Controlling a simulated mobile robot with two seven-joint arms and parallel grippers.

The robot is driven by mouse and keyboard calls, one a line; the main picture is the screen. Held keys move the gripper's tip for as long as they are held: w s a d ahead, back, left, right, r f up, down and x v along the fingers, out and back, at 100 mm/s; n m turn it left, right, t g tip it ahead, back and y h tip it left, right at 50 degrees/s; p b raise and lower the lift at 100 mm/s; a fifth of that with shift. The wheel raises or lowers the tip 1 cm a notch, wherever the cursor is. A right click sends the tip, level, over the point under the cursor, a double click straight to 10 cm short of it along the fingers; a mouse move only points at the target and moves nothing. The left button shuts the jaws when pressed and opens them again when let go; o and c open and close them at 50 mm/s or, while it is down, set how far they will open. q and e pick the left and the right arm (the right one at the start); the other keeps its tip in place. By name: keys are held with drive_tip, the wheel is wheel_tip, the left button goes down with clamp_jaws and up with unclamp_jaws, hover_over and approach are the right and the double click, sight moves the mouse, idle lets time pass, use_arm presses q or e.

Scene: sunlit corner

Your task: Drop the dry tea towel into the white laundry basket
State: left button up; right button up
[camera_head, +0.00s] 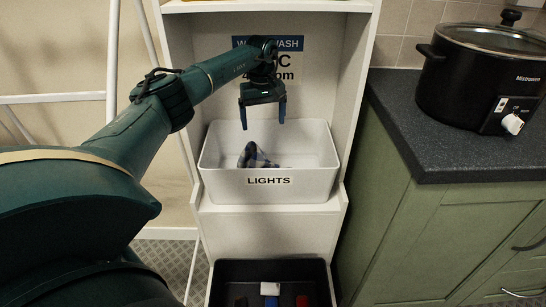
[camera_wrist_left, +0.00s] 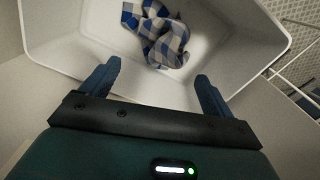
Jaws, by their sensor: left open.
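The white laundry basket (camera_head: 222,186), marked LIGHTS, stands on a white shelf unit. A blue-and-white checked tea towel (camera_head: 255,157) lies crumpled inside it. In the left wrist view the towel (camera_wrist_left: 160,35) rests on the basket's floor, apart from my fingers, and the basket's rim (camera_wrist_left: 270,55) surrounds it. My left gripper (camera_head: 263,115) is open and empty above the basket, fingers pointing down; its two blue fingers (camera_wrist_left: 155,90) also show in the left wrist view. Whether the towel is dry cannot be seen. My right gripper is not in view.
A black crate (camera_head: 235,272) with several small coloured items sits below the basket. To the right, a dark worktop (camera_head: 400,115) on green cupboards (camera_head: 440,230) holds a black slow cooker (camera_head: 475,80). A white rack (camera_head: 60,98) stands at left. Shelf sides flank my gripper.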

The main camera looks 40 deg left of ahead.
use_arm(q)
drive_tip(key=s+d+r+m+p, duration=0.1)
drive_tip(key=d+r+m+p, duration=0.1)
drive_tip(key=d, duration=0.7)
drive_tip(key=s+d+r+m+p, duration=0.2)
drive_tip(key=d+r+p, duration=0.3)
drive_tip(key=d, duration=0.5)
drive_tip(key=s+d+r+m+p, duration=0.1)
drive_tip(key=d+r+p, duration=0.3)
drive_tip(key=d, duration=0.6)
drive_tip(key=shift+s+r+m, duration=0.15)
drive_tip(key=shift+r+m, duration=0.1)
drive_tip(key=shift+m, duration=0.65)
